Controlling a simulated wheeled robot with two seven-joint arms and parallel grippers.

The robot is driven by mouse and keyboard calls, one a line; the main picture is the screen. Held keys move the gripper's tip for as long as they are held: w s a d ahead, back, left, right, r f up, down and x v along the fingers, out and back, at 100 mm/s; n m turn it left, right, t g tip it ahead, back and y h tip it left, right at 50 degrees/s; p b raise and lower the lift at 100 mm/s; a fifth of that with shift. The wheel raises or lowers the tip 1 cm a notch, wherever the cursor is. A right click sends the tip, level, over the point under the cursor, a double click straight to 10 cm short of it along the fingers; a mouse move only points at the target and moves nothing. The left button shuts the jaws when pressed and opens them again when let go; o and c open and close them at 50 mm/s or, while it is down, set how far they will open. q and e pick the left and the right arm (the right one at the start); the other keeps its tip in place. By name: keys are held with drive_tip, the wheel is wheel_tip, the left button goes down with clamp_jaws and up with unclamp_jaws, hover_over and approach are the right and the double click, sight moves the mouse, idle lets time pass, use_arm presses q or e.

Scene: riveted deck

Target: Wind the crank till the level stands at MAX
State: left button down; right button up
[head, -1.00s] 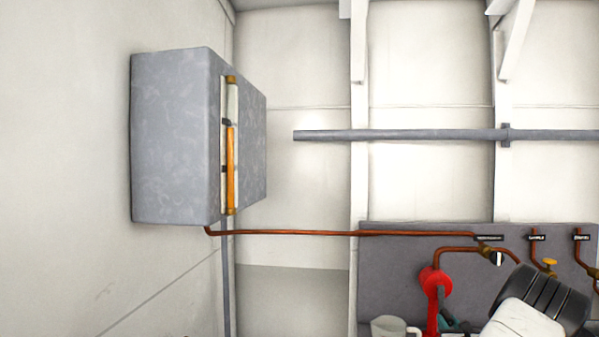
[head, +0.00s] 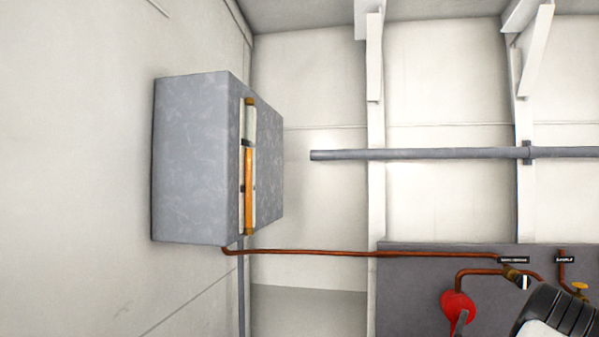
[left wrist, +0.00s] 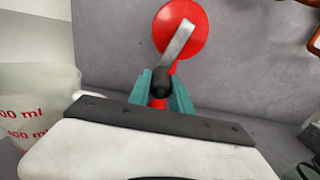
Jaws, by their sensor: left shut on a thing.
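A grey tank (head: 192,160) is on the left wall in the head view. Its upright sight gauge (head: 249,122) holds an orange column (head: 248,180) whose top stands just below the upper dark mark (head: 246,143). Mark lettering is not readable. The crank's red hub (head: 455,302) is at the bottom right; it also shows in the left wrist view (left wrist: 172,30). Its grey arm (left wrist: 178,46) slants down and left to a dark handle (left wrist: 161,82). My left gripper (left wrist: 161,86) has its teal fingers shut around that handle. My right gripper is not in view.
A copper pipe (head: 330,252) runs from the tank to a grey panel (head: 410,290) with labelled valves (head: 578,288). A measuring jug (left wrist: 35,105) with red markings stands at the left in the left wrist view, close to my gripper.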

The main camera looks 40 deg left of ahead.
use_arm(q)
drive_tip(key=shift+w+r, duration=0.1)
drive_tip(key=shift+r, duration=0.2)
